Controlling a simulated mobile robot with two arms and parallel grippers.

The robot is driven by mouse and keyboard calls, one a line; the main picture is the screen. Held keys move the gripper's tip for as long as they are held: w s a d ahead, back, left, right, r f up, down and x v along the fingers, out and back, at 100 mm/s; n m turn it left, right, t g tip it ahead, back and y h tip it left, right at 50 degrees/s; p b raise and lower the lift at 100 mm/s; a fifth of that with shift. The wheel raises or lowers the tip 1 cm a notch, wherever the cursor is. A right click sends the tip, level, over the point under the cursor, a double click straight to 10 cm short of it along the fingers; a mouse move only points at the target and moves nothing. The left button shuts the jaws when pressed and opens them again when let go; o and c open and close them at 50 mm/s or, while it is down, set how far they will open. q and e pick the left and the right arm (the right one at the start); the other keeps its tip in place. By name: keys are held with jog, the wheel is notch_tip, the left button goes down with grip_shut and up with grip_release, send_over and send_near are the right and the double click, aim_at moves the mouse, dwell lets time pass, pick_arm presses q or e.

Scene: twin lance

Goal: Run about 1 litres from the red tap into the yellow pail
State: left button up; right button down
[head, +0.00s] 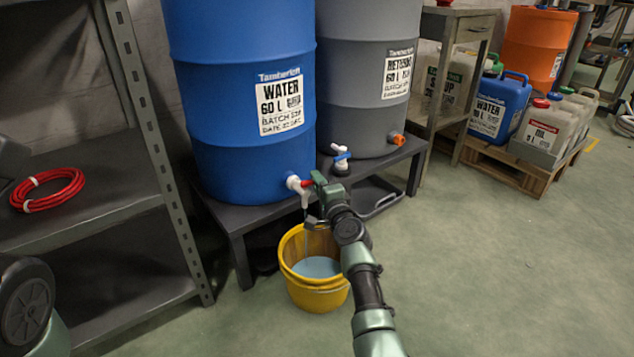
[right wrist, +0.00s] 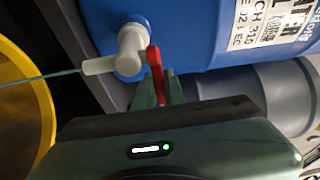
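The blue water drum (head: 240,110) stands on a low dark bench. Its white tap (head: 296,184) has a red handle (head: 306,183); in the right wrist view the red handle (right wrist: 155,70) sits between my fingers. My right gripper (head: 317,181) is at the tap and appears shut on the handle. A thin pale-blue stream (right wrist: 45,78) leaves the spout in the right wrist view. The yellow pail (head: 318,292) stands on the floor below the tap, with light blue liquid (head: 316,266) in it. It also shows at the left in the right wrist view (right wrist: 40,105). My left gripper is out of view.
A grey drum (head: 366,120) with an orange fitting (head: 397,140) stands beside the blue one on the bench (head: 236,217). A white-and-blue fitting (head: 341,158) is near the tap. Metal shelving (head: 110,220) holds a red hose (head: 48,189) at left.

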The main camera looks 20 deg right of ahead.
jog(key=shift+w+f+b, duration=0.1)
jog(key=shift+f+b, duration=0.05)
jog(key=shift+b, duration=0.25)
jog(key=n+y+b, duration=0.1)
jog(key=y+b, duration=0.1)
jog(key=b, duration=0.1)
jog(key=w+n+g+y+b, duration=0.1)
jog(key=n+y+b, duration=0.1)
jog(key=y, duration=0.1)
jog(key=shift+a+n+b, duration=0.15)
jog(key=shift+n+b, duration=0.15)
jog(key=shift+b, duration=0.1)
jog(key=c, duration=1.5)
grip_release()
